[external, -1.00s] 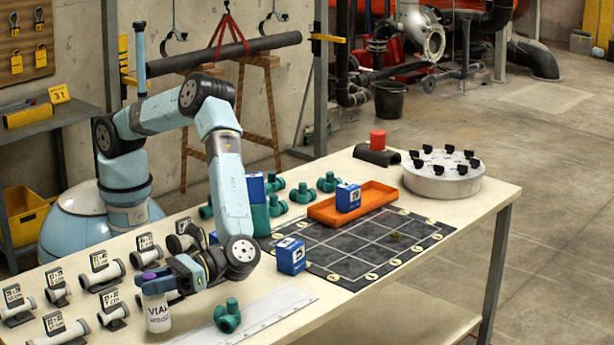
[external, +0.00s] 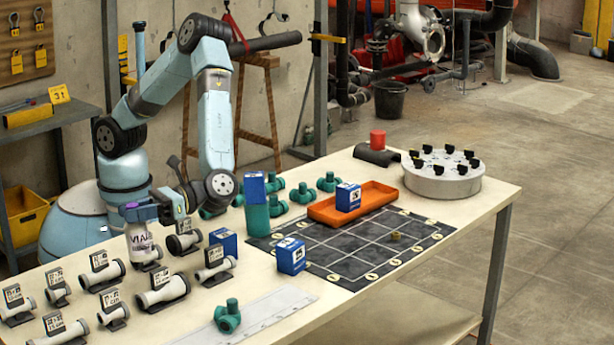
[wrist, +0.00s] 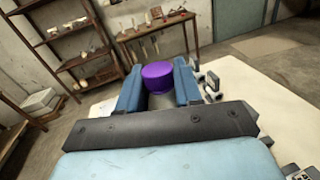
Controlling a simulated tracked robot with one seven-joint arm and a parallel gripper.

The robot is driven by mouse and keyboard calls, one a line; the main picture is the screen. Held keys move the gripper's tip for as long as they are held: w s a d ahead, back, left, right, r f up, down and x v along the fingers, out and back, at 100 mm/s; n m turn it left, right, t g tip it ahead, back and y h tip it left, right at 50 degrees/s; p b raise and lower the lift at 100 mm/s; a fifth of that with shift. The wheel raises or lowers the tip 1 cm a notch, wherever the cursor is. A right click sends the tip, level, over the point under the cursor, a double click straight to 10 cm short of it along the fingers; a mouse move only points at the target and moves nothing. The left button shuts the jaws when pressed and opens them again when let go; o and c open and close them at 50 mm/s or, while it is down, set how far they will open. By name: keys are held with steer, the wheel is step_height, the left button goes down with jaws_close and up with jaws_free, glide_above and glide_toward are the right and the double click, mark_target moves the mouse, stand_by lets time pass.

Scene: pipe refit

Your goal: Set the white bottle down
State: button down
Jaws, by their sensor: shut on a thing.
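The white bottle (external: 141,240) is upright in the external view, at the far left part of the table among white pipe fittings. Its purple cap shows in the wrist view (wrist: 163,78). My gripper (external: 133,211) is shut on the bottle near its top. In the wrist view its blue fingers (wrist: 160,86) stand on both sides of the cap. The bottle's base is close to the fittings, and I cannot tell whether it touches the table or hangs just above it.
White pipe fittings with tag stands, such as this one (external: 162,290), surround the bottle on the table (external: 380,275). A blue box (external: 223,242) and a teal block (external: 256,213) with another blue box on top stand to the right. A ruler (external: 270,310) and teal fitting (external: 228,317) lie in front.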

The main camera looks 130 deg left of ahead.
steer(key=w+a+f+n+t, duration=0.1)
steer(key=w+a+n+t, duration=0.25)
steer(key=a, duration=0.75)
steer(key=w+a+n+t, duration=0.3)
steer(key=w+a+t, duration=0.15)
steer(key=a, duration=0.65)
steer(key=s+a+r+n+t+y, duration=0.15)
steer(key=a+n+t+y, duration=0.6)
steer(key=a, duration=1.75)
steer(key=w+a+f+m+t+h, duration=0.1)
steer(key=w+a+f+h, duration=0.1)
steer(key=w+f, duration=1.1)
steer(key=shift+w+h, duration=0.35)
steer(key=shift+f, duration=0.1)
steer(key=c, duration=0.8)
jaws_free()
steer(key=shift+o, duration=0.2)
